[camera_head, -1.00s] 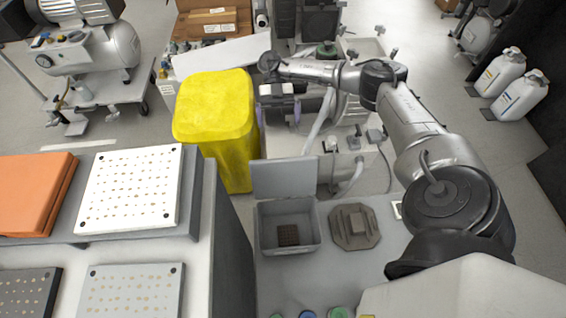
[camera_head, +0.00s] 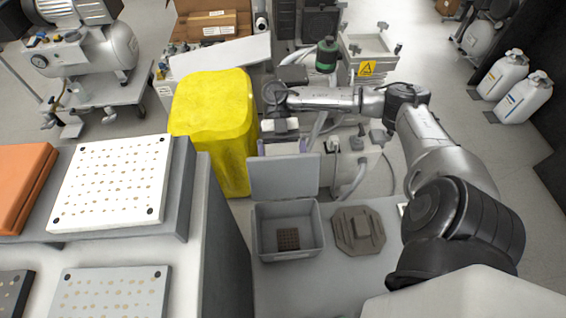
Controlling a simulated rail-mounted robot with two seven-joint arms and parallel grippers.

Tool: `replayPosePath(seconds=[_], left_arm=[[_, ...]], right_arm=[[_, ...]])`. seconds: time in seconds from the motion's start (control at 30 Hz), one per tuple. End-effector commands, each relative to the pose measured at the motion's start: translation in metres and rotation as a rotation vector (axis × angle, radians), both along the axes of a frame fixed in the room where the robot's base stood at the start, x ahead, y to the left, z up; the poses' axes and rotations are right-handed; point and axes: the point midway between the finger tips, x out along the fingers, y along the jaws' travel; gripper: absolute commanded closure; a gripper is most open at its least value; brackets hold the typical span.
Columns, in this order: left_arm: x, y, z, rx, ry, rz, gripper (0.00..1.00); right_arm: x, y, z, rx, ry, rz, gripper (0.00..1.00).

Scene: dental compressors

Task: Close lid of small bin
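The small bin (camera_head: 262,245) is a grey open-topped box on the light counter at the lower middle. Its flat grey lid (camera_head: 284,178) stands upright at the bin's back edge, so the bin is open. A small dark brown gridded block (camera_head: 288,238) lies inside. My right gripper (camera_head: 282,147), with purplish fingers, points down just behind the lid's top edge. Its fingers are spread apart with nothing visible between them. The fingertips are partly hidden by the lid, and I cannot tell whether they touch it. My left gripper is not in view.
A brown octagonal part (camera_head: 358,231) lies right of the bin. A tall yellow bin (camera_head: 213,125) stands behind left. A workbench (camera_head: 228,230) with a white perforated plate (camera_head: 113,180) is at the left. A green canister (camera_head: 326,55) stands behind the gripper.

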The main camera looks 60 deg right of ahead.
Motion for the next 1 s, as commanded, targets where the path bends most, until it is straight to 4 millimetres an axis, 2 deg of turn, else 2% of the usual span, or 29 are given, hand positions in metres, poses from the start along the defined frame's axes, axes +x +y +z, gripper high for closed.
replayPosePath(seconds=[0.2,0.57,1.0], left_arm=[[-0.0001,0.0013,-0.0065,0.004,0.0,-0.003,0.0],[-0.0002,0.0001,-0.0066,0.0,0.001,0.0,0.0],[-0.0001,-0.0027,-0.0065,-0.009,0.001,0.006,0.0]], right_arm=[[-0.0064,0.0102,-0.0054,0.0,0.0,0.0,0.0],[-0.0074,0.0119,-0.0055,0.0,0.0,0.0,0.0],[-0.0074,0.0119,-0.0056,0.0,0.0,0.0,0.42]])
